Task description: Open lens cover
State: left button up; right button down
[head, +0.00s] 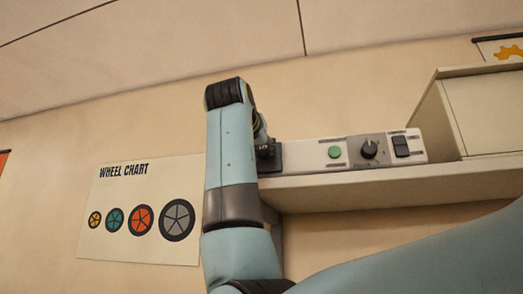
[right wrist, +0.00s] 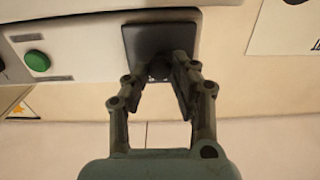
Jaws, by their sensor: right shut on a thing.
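A dark square plate (head: 277,155), which looks like the lens cover, sits at the left end of a white control panel (head: 305,154) in the head view. In the right wrist view the dark plate (right wrist: 160,36) is straight ahead of my right gripper (right wrist: 158,72). The fingers are shut on a small dark part at the plate's lower middle, mostly hidden between them. In the head view my right gripper (head: 266,150) is largely hidden behind my own forearm. How far the cover stands open cannot be told. My left gripper is not in view.
The panel also carries a green button (head: 335,152), a black knob (head: 369,149) and a rocker switch (head: 401,146). It rests on a wall shelf (head: 400,183) beside a beige box (head: 480,115). A wheel chart (head: 140,178) hangs on the wall at left.

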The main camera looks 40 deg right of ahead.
jog(key=s+d+b, duration=0.1)
jog(key=s+d, duration=0.1)
jog(key=s+d+b, duration=0.1)
jog(key=s+d, duration=0.2)
jog(key=shift+s+f, duration=0.1)
jog(key=shift+s, duration=0.25)
jog(key=shift+s+d, duration=0.2)
jog(key=shift+s, duration=0.1)
jog(key=shift+w+a, duration=0.2)
jog(key=c, duration=1.1)
grip_release()
jog(key=shift+d, duration=0.2)
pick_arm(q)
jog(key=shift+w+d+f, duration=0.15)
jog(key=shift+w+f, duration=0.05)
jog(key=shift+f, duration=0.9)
pick_arm(e)
jog(key=v, duration=0.7)
jog(key=shift+s+a, duration=0.15)
jog(key=shift+a, duration=0.05)
